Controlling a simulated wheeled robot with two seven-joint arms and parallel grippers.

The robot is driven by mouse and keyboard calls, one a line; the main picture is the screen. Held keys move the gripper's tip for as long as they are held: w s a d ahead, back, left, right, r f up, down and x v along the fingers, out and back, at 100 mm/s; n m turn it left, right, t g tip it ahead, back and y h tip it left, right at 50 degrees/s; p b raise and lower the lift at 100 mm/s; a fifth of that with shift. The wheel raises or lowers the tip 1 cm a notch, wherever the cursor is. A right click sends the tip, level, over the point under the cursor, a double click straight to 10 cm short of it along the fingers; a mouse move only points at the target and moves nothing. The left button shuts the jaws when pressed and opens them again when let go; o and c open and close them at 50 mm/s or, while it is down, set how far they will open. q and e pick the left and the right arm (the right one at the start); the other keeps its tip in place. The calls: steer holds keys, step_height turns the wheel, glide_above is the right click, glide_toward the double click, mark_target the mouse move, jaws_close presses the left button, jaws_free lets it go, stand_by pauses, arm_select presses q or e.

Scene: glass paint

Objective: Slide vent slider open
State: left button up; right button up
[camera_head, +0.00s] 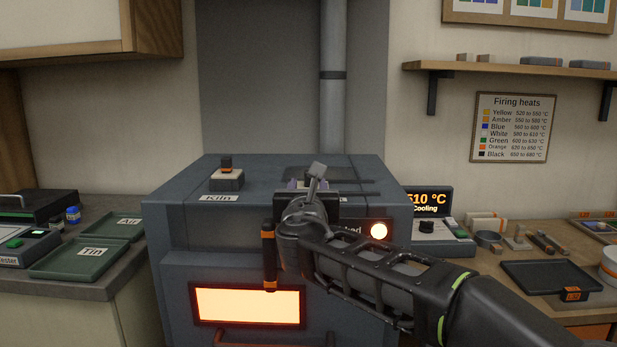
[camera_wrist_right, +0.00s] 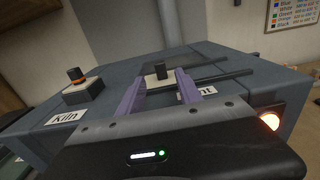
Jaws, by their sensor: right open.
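The kiln (camera_head: 175,225) is a blue-grey box with a glowing window in its front. The vent slider (camera_wrist_right: 160,69) shows in the right wrist view as a pale plate with an upright black knob, on top of the kiln beside dark rails (camera_wrist_right: 220,78). A partly covered label sits in front of it. My right gripper (camera_wrist_right: 158,92) is open, its two purple fingers reaching toward the slider with the knob seen between their tips. I cannot tell whether they touch it. My left gripper is not in view.
A block with a black and orange knob (camera_head: 226,176) stands on the kiln's left, behind the Kiln label. A glowing round lamp (camera_head: 379,231) is on the front. Green trays (camera_head: 80,258) lie left; a dark tray (camera_head: 550,276) lies right.

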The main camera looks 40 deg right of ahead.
steer(key=p+x, duration=0.1)
steer(key=x, duration=0.6)
steer(key=shift+w+d, duration=0.2)
steer(key=shift+c, duration=0.3)
jaws_close()
stand_by(0.9)
